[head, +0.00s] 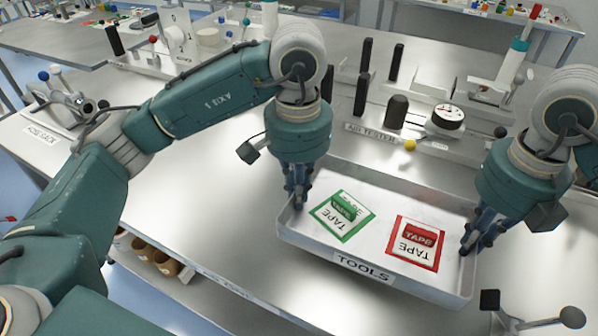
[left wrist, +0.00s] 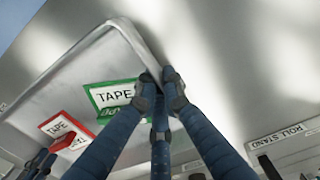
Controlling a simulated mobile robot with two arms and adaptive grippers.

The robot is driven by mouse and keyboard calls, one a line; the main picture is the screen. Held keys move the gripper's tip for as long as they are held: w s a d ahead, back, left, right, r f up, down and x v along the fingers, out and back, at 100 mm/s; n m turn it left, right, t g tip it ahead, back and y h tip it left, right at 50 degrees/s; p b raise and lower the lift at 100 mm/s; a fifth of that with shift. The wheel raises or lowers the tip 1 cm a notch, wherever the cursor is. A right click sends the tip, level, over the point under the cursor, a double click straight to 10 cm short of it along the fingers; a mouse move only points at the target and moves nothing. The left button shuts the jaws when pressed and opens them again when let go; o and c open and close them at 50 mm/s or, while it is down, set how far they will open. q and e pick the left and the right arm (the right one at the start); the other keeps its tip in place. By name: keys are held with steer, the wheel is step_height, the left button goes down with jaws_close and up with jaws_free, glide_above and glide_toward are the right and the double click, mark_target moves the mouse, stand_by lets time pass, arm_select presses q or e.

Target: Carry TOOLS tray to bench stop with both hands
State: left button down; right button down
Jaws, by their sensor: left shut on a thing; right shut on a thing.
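The TOOLS tray (head: 372,276) is a shallow grey metal tray with a TOOLS label on its front wall, in the lower middle of the head view. It holds a green-framed TAPE card (head: 341,216) with a green piece on it and a red-framed TAPE card (head: 415,243) with a red piece on it. My left gripper (head: 298,200) is shut on the tray's left wall; the left wrist view shows its fingers (left wrist: 163,92) pinching the rim. My right gripper (head: 468,245) is shut on the right wall. I cannot tell whether the tray touches the bench.
The steel bench (head: 215,205) is clear left of the tray. Behind the tray stand an AIR TESTER label (head: 372,133), a dial gauge (head: 448,117), a yellow knob (head: 410,145) and dark posts (head: 397,112). A black-tipped fixture (head: 490,300) is at the lower right.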

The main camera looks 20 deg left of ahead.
mark_target(298, 213)
arm_select(q)
steer(key=shift+f, duration=0.55)
arm_select(e)
steer(key=shift+f, duration=0.5)
